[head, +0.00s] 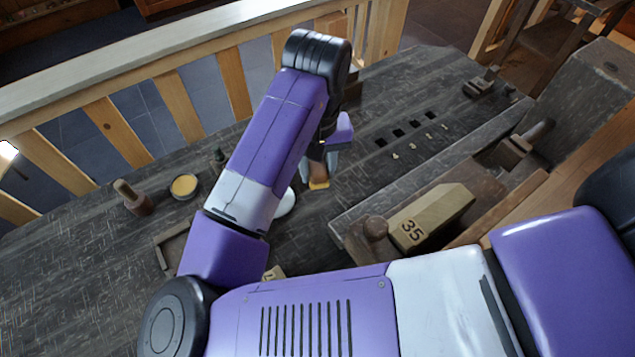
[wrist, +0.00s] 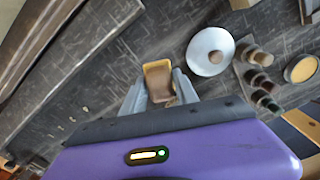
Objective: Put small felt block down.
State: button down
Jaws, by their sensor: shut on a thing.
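The small felt block (wrist: 158,80) is brown with a yellow-tan edge and sits between my gripper's fingers in the wrist view. My gripper (wrist: 160,93) is shut on it, with a grey finger on each side. In the head view my gripper (head: 319,172) points down over the dark table, and a bit of the block's yellow part (head: 319,185) shows below it. My arm hides part of the scene there. I cannot tell whether the block touches the table.
A white round lid-like disc (wrist: 205,63) with a brown knob lies close beside the block. Several small pots (wrist: 257,81) and a yellow-topped tin (wrist: 301,69) are beyond it. A wooden block marked 35 (head: 445,210) and square holes (head: 398,133) are to the right. Bare tabletop (head: 350,185) lies between.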

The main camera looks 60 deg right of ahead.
aim_at(318, 192)
jog(key=shift+f, duration=2.6)
jog(key=shift+f+b, duration=0.25)
jog(key=shift+b, duration=0.05)
jog(key=c, duration=0.9)
grip_release()
jog(key=shift+r, duration=0.1)
jog(key=shift+c, duration=0.2)
notch_tip(318, 192, up, 12)
jog(key=shift+r+p, duration=0.2)
jog(key=shift+p, duration=0.55)
